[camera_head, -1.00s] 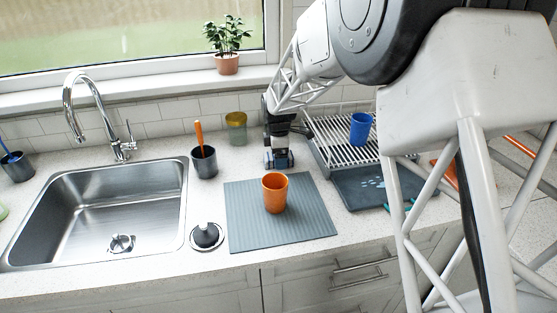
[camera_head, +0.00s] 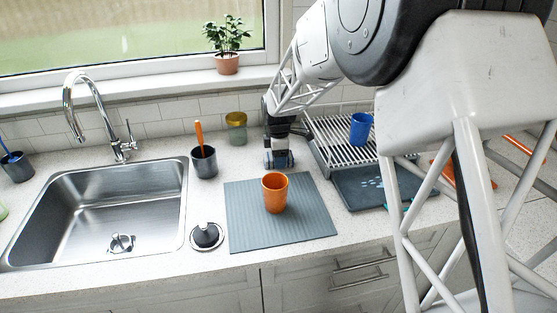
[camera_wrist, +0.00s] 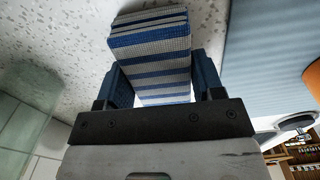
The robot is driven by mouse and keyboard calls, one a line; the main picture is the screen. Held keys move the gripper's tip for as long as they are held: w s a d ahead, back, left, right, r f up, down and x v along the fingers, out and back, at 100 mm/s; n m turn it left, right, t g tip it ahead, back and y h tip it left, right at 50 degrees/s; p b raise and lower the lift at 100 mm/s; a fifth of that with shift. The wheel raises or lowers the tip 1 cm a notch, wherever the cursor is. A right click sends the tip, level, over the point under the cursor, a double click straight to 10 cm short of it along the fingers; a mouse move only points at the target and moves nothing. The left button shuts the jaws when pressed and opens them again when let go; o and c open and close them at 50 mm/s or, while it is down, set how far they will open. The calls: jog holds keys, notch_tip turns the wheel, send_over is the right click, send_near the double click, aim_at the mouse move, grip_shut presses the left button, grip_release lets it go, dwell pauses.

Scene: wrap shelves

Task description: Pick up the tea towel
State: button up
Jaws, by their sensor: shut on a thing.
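The tea towel (camera_wrist: 150,55) is a folded stack with blue, grey and white stripes, filling the gap between my fingers in the wrist view. My gripper (camera_wrist: 158,85) is shut on it, with a blue finger pad against each side. In the head view my gripper (camera_head: 278,162) is low at the counter behind the grey mat, between the dark utensil cup and the dish rack. There the tea towel is mostly hidden by the gripper and hard to make out. I cannot tell whether it still touches the counter.
An orange cup (camera_head: 275,193) stands on the grey ribbed mat (camera_head: 300,230) in front. A dark cup with an orange-handled utensil (camera_head: 204,163) and a green-yellow glass (camera_head: 236,128) stand to the left. The dish rack (camera_head: 335,135) with a blue cup (camera_head: 361,128) is close on the right.

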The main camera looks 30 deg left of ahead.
jog(key=shift+r, duration=0.1)
jog(key=shift+c, duration=0.2)
jog(key=shift+r, duration=4.9)
